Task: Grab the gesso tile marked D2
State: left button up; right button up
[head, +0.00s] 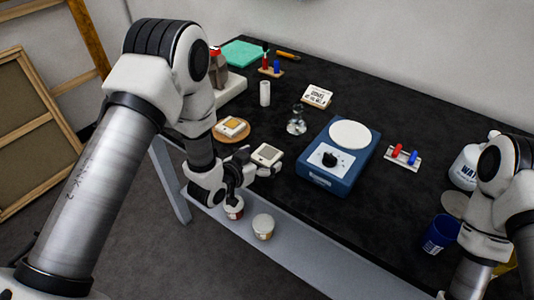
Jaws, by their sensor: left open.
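My left gripper (259,168) is low at the table's front edge and open. A small white block-like tile (267,154) with a greyish square on top is right at its fingertips. I cannot tell whether the fingers touch it. Another pale tile (231,127) with a yellowish edge lies on a round wooden board (243,135), behind and left of the gripper. No D2 mark can be read on either tile. My right arm comes in at the right edge, and its gripper is out of the picture.
A blue hotplate (330,178) with a round white top stands right of the gripper. A glass flask (297,121), a white cylinder (265,93) and a printed card (317,96) stand behind. Lidded jars (263,226) sit below the front edge. A blue cup (440,234) is at right.

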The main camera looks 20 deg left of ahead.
pick_arm(q)
jog(key=shift+w+f, duration=0.1)
jog(key=shift+w, duration=0.05)
jog(key=c, duration=1.3)
